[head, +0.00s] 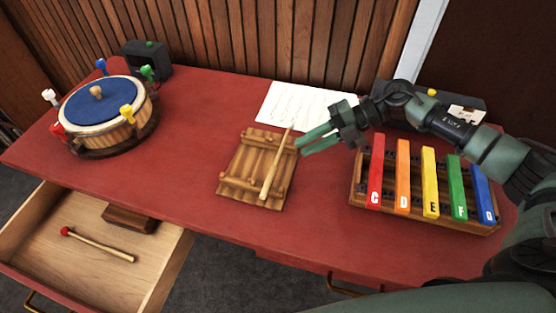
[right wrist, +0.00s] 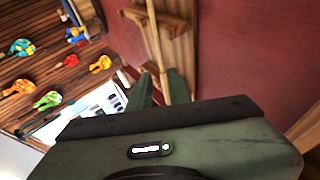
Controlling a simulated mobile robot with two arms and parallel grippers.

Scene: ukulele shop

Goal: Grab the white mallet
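A pale wooden mallet stick (head: 275,168) lies slanted across a wooden rack (head: 240,187) in the middle of the red table. I cannot make out a white head on it. My right gripper (head: 303,144) is open at the upper right of the rack, its green fingers pointing left toward the stick's far end. In the right wrist view the stick (right wrist: 155,42) runs down to the open fingers (right wrist: 160,88); I cannot tell whether it touches them. A red-headed mallet (head: 98,244) lies in the open drawer. My left gripper is not in view.
Coloured chime bars (head: 430,182) stand on the right, below my right arm. A blue-topped drum (head: 105,105) stands at the left. A white sheet (head: 300,105) lies behind the rack. The open drawer (head: 160,262) juts out at front left. Bare table (head: 185,165) lies between drum and rack.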

